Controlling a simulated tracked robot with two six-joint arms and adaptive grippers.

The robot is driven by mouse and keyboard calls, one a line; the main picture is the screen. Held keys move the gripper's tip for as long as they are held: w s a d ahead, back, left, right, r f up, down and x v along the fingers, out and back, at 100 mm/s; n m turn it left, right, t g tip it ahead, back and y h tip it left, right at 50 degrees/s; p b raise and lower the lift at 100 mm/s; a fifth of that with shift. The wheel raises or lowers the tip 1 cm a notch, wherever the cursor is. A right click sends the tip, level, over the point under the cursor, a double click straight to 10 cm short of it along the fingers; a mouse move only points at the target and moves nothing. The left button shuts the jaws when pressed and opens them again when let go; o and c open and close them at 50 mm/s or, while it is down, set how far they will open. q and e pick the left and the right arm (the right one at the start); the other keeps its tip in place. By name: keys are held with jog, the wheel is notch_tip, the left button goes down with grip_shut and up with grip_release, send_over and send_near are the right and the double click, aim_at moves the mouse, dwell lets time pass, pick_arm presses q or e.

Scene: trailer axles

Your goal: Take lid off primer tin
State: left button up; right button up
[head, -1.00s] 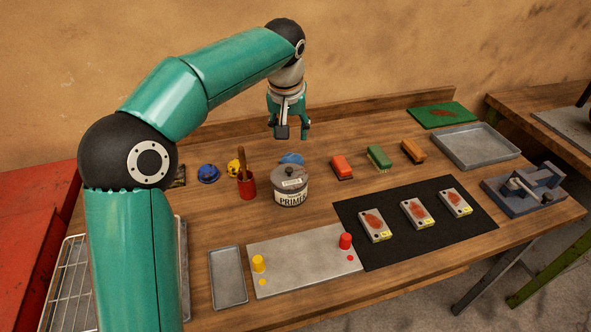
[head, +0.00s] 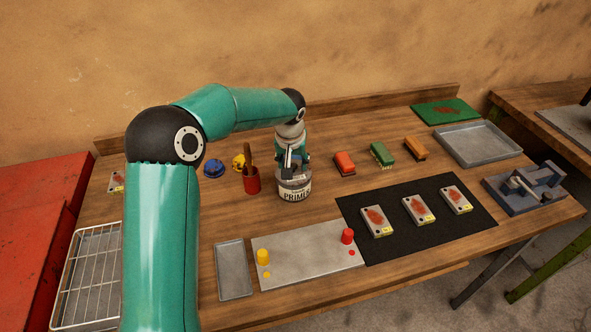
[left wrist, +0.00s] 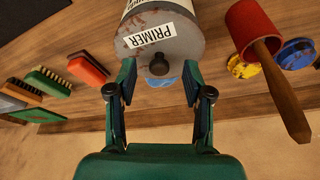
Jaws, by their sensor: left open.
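The primer tin (head: 294,192) stands upright on the wooden bench and carries a "PRIMER" label. Its grey lid is on top, mostly hidden by my gripper in the head view. In the left wrist view the lid (left wrist: 190,50) shows a dark round knob (left wrist: 158,66) and a white "PRIMER" strip. My left gripper (head: 293,172) is open, pointing down just over the lid. In the left wrist view its two fingers (left wrist: 158,82) stand apart, one to each side of the knob, and do not touch it. My right gripper is not in view.
A red pot (head: 252,182) with a wooden handle stands close left of the tin. Blue (head: 213,168) and yellow (head: 239,161) items lie farther left. Red (head: 344,162), green (head: 382,155) and orange (head: 415,147) brushes lie to the right. A metal plate (head: 305,262) lies in front.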

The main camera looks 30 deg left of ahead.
pick_arm(q)
jog(key=shift+w+f, duration=0.25)
jog(key=shift+f, duration=0.4)
jog(key=c, duration=1)
grip_shut()
jog(key=shift+r, duration=0.15)
